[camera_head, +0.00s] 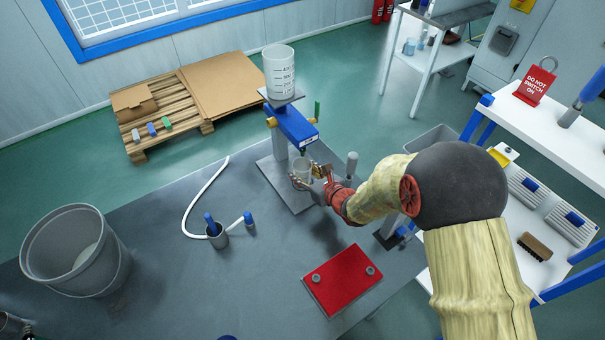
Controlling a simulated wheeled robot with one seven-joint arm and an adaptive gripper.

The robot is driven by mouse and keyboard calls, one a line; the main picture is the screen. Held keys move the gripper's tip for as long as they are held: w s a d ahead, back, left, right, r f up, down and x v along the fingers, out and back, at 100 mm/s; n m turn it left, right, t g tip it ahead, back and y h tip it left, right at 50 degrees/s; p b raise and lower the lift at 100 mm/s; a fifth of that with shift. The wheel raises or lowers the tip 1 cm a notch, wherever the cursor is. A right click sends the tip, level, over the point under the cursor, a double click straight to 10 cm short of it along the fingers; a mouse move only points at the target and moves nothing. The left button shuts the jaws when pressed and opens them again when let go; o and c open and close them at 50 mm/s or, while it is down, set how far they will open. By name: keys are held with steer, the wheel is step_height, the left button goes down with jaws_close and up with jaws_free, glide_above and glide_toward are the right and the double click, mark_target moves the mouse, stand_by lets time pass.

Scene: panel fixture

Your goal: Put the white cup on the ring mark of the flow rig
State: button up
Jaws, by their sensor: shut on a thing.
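The flow rig stands on the grey bench, with a blue body (292,124), a grey base plate (292,202) and a graduated clear vessel (279,72) on top. My gripper (309,180) reaches in from the right, under the rig's spout, and is shut on a pale cup, the white cup (301,169). The cup looks upright, over the base plate. I cannot tell whether its bottom touches the plate. The ring mark is not visible; the cup and gripper cover that part of the plate.
A grey handle-like post (351,162) stands just right of the gripper. A red plate (342,279) lies at the front of the bench. A small pot (217,236) with a blue-handled tool and a white hose (187,208) are left. A large grey bucket (75,252) stands far left.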

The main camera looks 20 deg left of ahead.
steer(key=shift+r, duration=0.15)
steer(key=o, duration=0.8)
